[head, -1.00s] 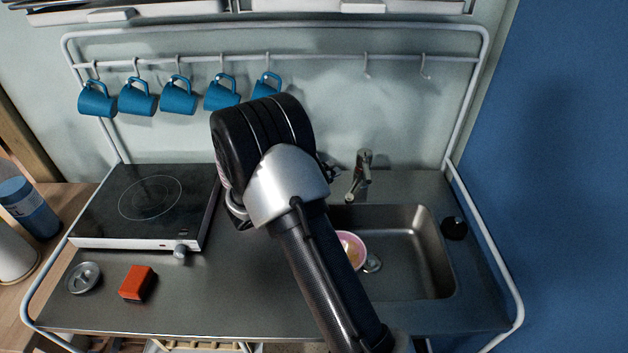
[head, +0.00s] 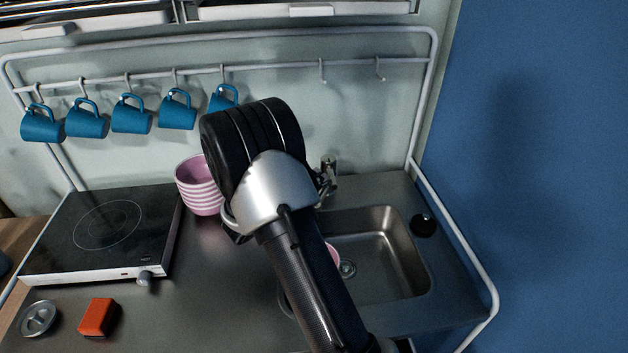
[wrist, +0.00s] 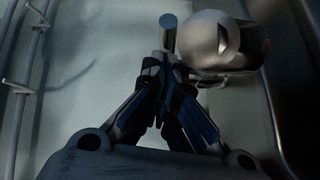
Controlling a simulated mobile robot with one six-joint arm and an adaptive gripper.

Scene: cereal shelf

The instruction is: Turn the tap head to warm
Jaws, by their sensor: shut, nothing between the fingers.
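The metal tap (head: 331,170) stands behind the sink, partly hidden by my arm and gripper in the head view. In the wrist view its rounded chrome head (wrist: 208,42) is large and close, with a short cylindrical part (wrist: 168,22) beside it. My gripper (wrist: 164,60) is shut and empty. Its fingertips are right beside the tap, just below the cylindrical part and left of the rounded head in the wrist view. I cannot tell whether they touch it. In the head view the fingers are mostly hidden behind my wrist.
The sink (head: 400,250) is in front of the tap, with a pink bowl (head: 333,254) in it, mostly hidden by my arm. Striped pink bowls (head: 197,185) are stacked left of my wrist. Blue mugs (head: 131,115) hang from the rail. A hob (head: 100,230) is at left.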

